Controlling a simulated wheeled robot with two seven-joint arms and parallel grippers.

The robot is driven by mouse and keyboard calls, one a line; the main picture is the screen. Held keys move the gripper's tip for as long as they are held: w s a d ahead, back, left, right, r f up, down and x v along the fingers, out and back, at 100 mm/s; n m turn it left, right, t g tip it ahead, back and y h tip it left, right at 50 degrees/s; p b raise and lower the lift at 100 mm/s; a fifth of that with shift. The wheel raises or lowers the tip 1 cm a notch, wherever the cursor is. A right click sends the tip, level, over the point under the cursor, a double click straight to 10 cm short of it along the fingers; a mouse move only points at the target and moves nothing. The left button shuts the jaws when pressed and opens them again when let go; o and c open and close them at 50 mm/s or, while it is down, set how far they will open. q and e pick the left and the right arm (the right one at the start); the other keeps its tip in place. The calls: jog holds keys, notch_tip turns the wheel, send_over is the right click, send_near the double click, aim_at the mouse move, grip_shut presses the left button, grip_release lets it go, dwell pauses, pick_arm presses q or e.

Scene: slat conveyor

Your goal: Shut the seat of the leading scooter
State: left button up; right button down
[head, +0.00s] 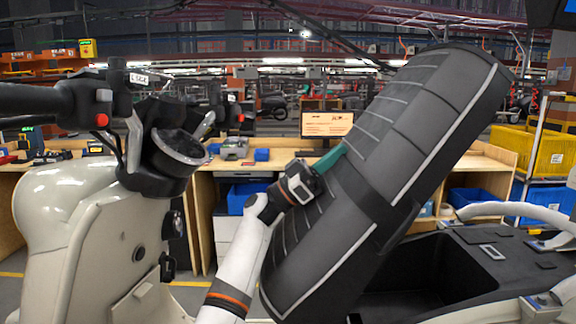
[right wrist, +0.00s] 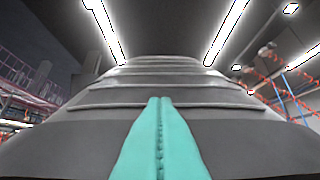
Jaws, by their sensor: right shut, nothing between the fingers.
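The scooter (head: 85,235) stands close in front of me, its cream front part on the left. Its long dark grey ribbed seat (head: 405,120) is raised and steeply tilted, with the upper end to the right. The open black storage well (head: 405,300) shows below it. My right gripper (head: 338,155) has its teal fingers shut and empty, at the ribbed face of the seat; I cannot tell if they touch. In the right wrist view the shut fingers (right wrist: 160,105) point at the ribbed seat (right wrist: 235,125), which fills the middle. My left gripper is out of view.
The handlebar (head: 45,98) and round instrument (head: 180,146) stand to the left of my right arm. Behind are wooden workbenches (head: 490,165) with a monitor (head: 327,123). A yellow crate (head: 540,150) is on a rack at the right.

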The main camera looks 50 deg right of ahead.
jog(key=s+d+f+t+y+p, duration=0.1)
jog(key=s+d+f+t+y, duration=0.2)
jog(key=s+d+f, duration=0.3)
jog(key=s+d+f+t+y+p, duration=0.1)
jog(key=s+d+f+t+y, duration=0.2)
jog(key=s+d, duration=0.7)
jog(key=s+f+t, duration=0.2)
jog(key=s+f, duration=0.2)
jog(key=shift+s+d+f, duration=0.15)
jog(key=shift+s+d, duration=0.05)
jog(key=shift+s, duration=0.2)
notch_tip(320, 180, up, 5)
jog(key=p, duration=0.5)
jog(key=b+v, duration=0.5)
jog(key=v, duration=0.5)
jog(key=shift+w+f, duration=0.3)
